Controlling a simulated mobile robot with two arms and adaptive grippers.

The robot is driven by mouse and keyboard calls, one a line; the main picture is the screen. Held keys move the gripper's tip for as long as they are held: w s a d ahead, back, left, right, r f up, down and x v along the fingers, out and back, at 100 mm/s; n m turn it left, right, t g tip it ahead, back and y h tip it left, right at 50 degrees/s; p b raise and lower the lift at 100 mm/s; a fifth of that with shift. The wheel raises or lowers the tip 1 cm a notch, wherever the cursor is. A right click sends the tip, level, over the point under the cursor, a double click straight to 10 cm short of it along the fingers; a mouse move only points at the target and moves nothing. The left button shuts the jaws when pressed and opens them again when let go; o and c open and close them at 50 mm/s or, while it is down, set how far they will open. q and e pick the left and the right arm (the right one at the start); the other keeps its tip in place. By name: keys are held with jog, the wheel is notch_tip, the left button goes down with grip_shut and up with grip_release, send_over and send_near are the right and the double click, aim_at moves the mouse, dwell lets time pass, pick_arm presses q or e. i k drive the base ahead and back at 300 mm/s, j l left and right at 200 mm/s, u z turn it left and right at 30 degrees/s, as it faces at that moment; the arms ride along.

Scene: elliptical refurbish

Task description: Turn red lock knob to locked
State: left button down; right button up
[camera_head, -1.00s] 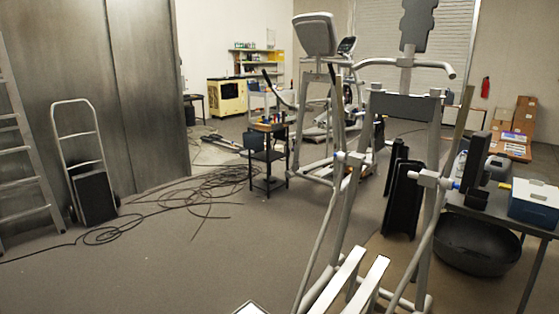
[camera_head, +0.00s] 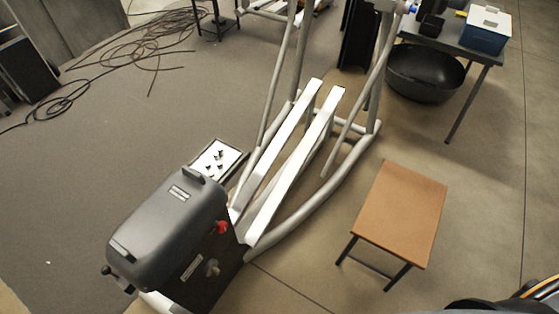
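The red lock knob (camera_head: 221,228) sits on the dark side panel (camera_head: 212,270) of the elliptical's grey rear housing (camera_head: 170,222), at the lower left of the head view. It is small here, and its turn position cannot be made out. A metallic fitting (camera_head: 212,267) and a light label (camera_head: 191,267) are lower on the same panel. Neither of my grippers shows in the head view.
A brown-topped stool (camera_head: 400,211) stands right of the elliptical frame. A tray with small dark parts (camera_head: 217,160) lies beside the housing. A table (camera_head: 452,36) with a blue box (camera_head: 487,32) and a black tub (camera_head: 425,75) are at upper right. Cables (camera_head: 150,45) cover the floor at upper left.

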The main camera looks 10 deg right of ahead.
aim_at(221, 226)
jog(key=k+l, duration=0.1)
jog(key=l, duration=0.35)
jog(key=k+l, duration=0.1)
jog(key=l, duration=0.3)
jog(key=k+l, duration=0.1)
jog(key=l, duration=0.35)
